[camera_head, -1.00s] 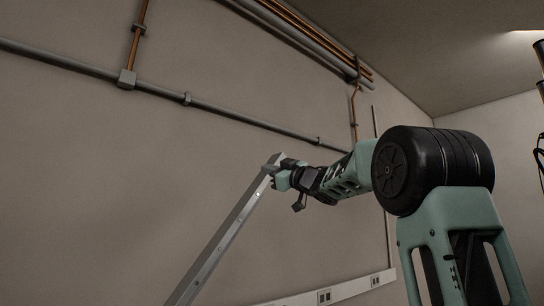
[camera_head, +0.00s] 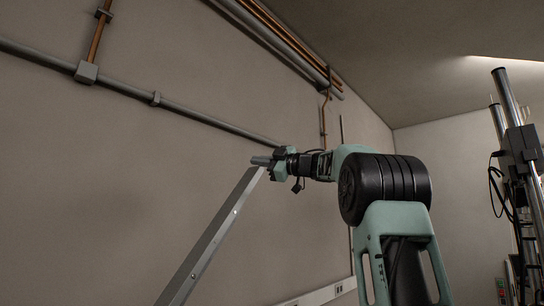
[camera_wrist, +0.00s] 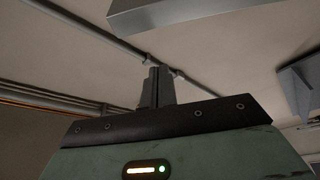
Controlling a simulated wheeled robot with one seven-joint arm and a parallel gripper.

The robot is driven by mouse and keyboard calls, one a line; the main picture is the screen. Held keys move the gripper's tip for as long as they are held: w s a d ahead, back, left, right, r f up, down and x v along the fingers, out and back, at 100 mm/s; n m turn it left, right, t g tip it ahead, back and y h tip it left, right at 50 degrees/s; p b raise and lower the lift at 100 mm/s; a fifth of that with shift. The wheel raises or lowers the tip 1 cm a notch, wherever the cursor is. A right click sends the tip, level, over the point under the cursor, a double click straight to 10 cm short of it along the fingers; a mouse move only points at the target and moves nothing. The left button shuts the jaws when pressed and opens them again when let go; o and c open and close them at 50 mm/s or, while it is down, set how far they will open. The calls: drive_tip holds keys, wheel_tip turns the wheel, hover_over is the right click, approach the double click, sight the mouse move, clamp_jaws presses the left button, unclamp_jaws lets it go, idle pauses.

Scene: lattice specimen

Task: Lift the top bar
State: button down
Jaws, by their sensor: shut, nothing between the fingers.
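A long grey metal bar (camera_head: 212,238) slants up from the bottom edge to the middle of the head view. My gripper (camera_head: 262,161) is at its upper end. The fingers are shut and empty, and overlap or sit just above that end; I cannot tell whether they touch it. In the wrist view the closed fingers (camera_wrist: 156,87) point up, with nothing between them. A grey metal beam (camera_wrist: 185,14) crosses the top of that view, apart from the fingertips. Which of these is the top bar is not clear. The bar's lower end is out of view.
A grey pipe (camera_head: 190,112) runs along the wall behind my gripper. A stand with upright poles and cables (camera_head: 520,150) is at the right. Another grey metal piece (camera_wrist: 297,85) is at the right of the wrist view. Open air surrounds the arm.

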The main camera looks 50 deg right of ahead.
sight(259, 169)
drive_tip(key=shift+w+d+f+p, duration=0.4)
drive_tip(key=shift+w+d+p, duration=0.15)
drive_tip(key=shift+w, duration=0.05)
drive_tip(key=shift+w+d+f+p, duration=0.35)
drive_tip(key=shift+w+d+p, duration=0.15)
drive_tip(key=shift+w+d, duration=0.1)
drive_tip(key=shift+d+f, duration=0.15)
drive_tip(key=shift+f, duration=0.05)
